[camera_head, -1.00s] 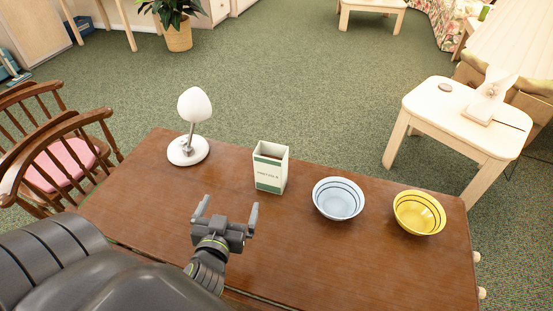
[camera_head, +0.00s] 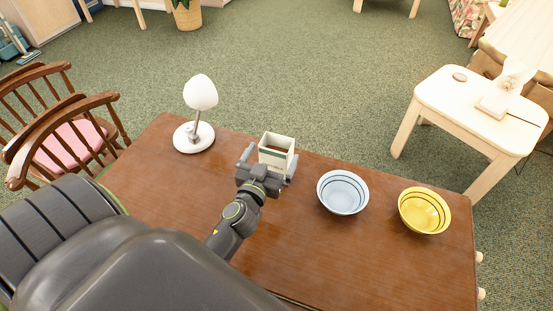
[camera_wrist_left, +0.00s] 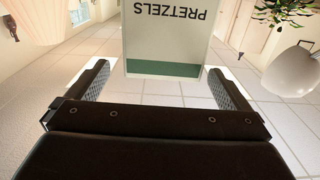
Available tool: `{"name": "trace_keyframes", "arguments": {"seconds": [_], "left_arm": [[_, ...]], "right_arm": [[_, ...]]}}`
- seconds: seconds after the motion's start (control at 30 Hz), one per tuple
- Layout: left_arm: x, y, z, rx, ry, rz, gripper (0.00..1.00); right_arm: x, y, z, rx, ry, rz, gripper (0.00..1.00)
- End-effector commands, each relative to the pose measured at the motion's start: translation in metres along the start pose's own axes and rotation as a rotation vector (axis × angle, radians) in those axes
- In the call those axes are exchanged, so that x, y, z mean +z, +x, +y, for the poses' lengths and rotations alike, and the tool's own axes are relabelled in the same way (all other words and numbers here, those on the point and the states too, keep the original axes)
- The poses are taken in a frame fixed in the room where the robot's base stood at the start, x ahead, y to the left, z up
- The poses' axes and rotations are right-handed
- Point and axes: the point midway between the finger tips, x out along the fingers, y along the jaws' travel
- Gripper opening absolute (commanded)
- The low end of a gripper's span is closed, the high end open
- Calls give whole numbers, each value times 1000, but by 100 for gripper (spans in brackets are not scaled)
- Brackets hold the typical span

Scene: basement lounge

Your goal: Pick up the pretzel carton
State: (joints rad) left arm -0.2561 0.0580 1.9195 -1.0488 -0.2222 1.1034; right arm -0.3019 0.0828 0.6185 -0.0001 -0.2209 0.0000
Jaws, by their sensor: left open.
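The pretzel carton (camera_head: 277,149) is a white and green open-topped box standing upright on the brown wooden table (camera_head: 290,250). My left gripper (camera_head: 268,163) is open at the near side of the carton, with a finger toward each side of it; its body hides the carton's lower part in the head view. In the left wrist view the carton (camera_wrist_left: 168,35), lettered PRETZELS upside down with a green band, sits between and beyond the two spread fingers (camera_wrist_left: 160,85). I cannot tell whether either finger touches it. My right gripper does not show.
A white lamp (camera_head: 199,100) stands on the table left of the carton. A light blue bowl (camera_head: 343,192) and a yellow bowl (camera_head: 424,210) stand to the right. Wooden chairs (camera_head: 62,125) are at the left, and a pale side table (camera_head: 468,105) is beyond the right end.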

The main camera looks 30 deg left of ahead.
Motion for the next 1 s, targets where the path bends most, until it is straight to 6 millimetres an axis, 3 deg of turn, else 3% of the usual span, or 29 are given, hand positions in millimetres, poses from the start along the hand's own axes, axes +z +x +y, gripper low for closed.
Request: {"name": "trace_keyframes", "arguments": {"seconds": [0.27, 0.6, 0.9, 1.0], "left_arm": [[0, 21, 0, 0, 1, 0, 100], [0, 63, -3, 0, 2, 0, 100], [2, 68, -4, -1, 0, -1, 100], [2, 68, -3, -1, 0, -1, 90]], "right_arm": [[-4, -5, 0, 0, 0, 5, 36], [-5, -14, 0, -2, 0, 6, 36], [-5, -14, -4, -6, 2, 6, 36], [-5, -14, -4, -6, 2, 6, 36]]}}
